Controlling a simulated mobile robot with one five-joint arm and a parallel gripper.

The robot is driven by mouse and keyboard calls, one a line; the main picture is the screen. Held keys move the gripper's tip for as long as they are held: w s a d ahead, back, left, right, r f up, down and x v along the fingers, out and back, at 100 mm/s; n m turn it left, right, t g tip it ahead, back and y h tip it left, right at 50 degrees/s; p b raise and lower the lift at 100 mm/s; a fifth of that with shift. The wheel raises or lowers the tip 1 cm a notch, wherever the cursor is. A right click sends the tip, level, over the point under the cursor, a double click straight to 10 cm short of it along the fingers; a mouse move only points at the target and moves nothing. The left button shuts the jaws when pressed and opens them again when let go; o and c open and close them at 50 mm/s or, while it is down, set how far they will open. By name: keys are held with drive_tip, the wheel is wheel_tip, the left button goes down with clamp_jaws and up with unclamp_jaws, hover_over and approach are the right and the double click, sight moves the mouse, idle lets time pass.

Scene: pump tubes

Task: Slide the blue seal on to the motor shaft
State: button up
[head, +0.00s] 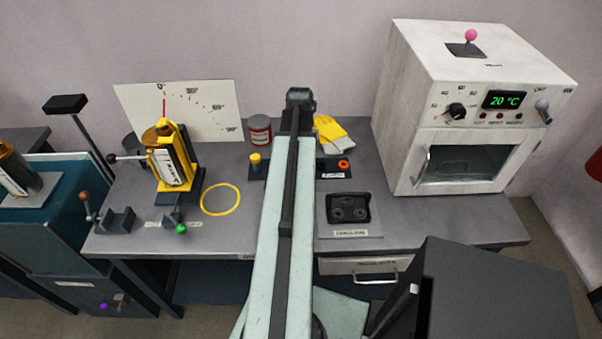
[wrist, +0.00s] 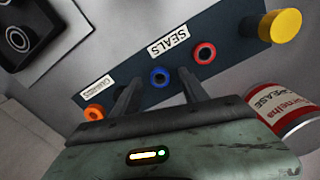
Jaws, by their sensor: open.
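The blue seal (wrist: 160,76) is a small ring on the dark strip labelled SEALS in the wrist view. My gripper (wrist: 159,88) is open, with one finger on either side of the blue seal. I cannot tell whether the fingers touch it. In the head view my own arm hides the blue seal and the gripper. A yellow machine (head: 170,158) stands upright on a dark base at the left of the bench. I cannot make out for sure which part is the motor shaft.
On the same strip are a red seal (wrist: 205,53), an orange ring (wrist: 94,112) and a yellow knob (wrist: 280,25). A grease tin (wrist: 282,115) stands close by. A black tray (head: 348,210) and a white oven (head: 470,110) are to the right.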

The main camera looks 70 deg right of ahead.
drive_tip(key=shift+f, duration=0.85)
drive_tip(key=shift+r, duration=0.2)
clamp_jaws()
